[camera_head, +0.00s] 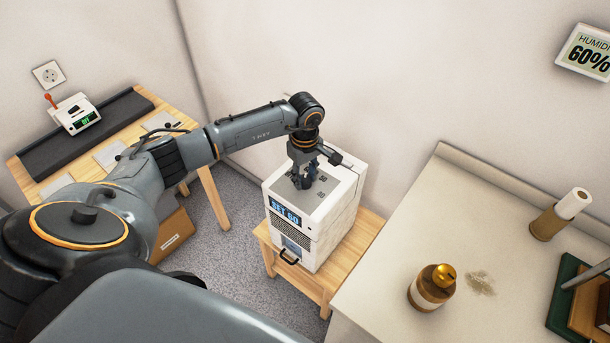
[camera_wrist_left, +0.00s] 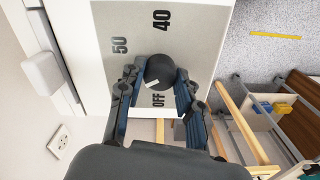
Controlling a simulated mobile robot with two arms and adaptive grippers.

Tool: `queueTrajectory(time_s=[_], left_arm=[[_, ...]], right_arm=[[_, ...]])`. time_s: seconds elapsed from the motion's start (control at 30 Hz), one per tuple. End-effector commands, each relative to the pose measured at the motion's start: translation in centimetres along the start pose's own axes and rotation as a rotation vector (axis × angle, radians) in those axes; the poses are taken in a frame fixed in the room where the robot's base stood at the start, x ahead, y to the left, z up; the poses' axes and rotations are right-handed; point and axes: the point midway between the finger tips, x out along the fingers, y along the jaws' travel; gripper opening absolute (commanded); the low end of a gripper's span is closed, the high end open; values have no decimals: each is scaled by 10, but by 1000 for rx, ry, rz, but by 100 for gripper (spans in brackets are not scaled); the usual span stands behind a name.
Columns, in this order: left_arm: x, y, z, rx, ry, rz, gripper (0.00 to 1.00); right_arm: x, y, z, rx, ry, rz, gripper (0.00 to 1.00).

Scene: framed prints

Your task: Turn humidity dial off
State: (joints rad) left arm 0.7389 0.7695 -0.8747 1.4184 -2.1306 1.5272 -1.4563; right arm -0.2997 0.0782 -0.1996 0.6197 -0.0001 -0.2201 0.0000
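The humidity dial (camera_wrist_left: 161,71) is a round black knob with a white mark in the left wrist view. The mark faces down and slightly left, near the OFF label (camera_wrist_left: 158,100). The labels 50 (camera_wrist_left: 120,45) and 40 (camera_wrist_left: 161,20) also show. My left gripper (camera_wrist_left: 160,74) has a finger on each side of the knob, with narrow gaps apparent. In the head view my left gripper (camera_head: 302,182) points down on the top of the white humidifier box (camera_head: 335,208), hiding the dial. The box's display (camera_head: 285,211) reads SET 60. My right gripper is not in view.
The box stands on a small wooden table (camera_head: 353,262). A wall display (camera_head: 588,53) reads humidity 60%. A pale counter (camera_head: 400,250) at the right bears a brown jar (camera_head: 431,290). A wooden desk (camera_head: 206,188) stands at the left.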

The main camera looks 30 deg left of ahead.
Motion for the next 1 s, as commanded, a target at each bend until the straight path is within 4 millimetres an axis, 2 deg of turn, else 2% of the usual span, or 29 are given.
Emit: queueTrajectory(time_s=[0.27, 0.47, 1.0], left_arm=[[0, 0, 0, -18, 0, 0, 3], [1, 0, 0, -94, 0, 1, 3], [1, 0, -1, -564, 1, 2, 3]], right_arm=[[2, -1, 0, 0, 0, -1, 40], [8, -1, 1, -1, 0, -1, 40], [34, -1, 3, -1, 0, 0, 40]])
